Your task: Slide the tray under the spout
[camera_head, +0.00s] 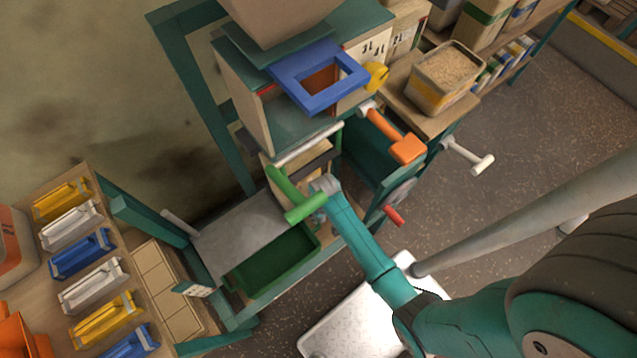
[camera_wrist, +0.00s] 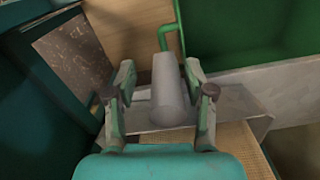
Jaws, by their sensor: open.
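A dark green open tray (camera_head: 275,264) sits low at the front of the machine, beside a grey metal plate (camera_head: 240,232). A large green surface (camera_wrist: 240,32), apparently the tray, fills the upper right of the wrist view. My gripper (camera_wrist: 160,78) is open, with a pale grey cylinder (camera_wrist: 168,92) showing between its fingers. Contact with it cannot be told. In the head view, my gripper (camera_head: 320,188) is at the machine's front, close to a bright green handle (camera_head: 296,195) and behind the tray. I cannot make out the spout clearly.
An orange-handled lever (camera_head: 400,143), a red knob (camera_head: 393,215) and a white T-handle (camera_head: 468,157) stand to the right. A blue frame (camera_head: 318,76) is above. A rack of coloured bins (camera_head: 80,255) stands left. Speckled floor (camera_head: 540,110) is open at right.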

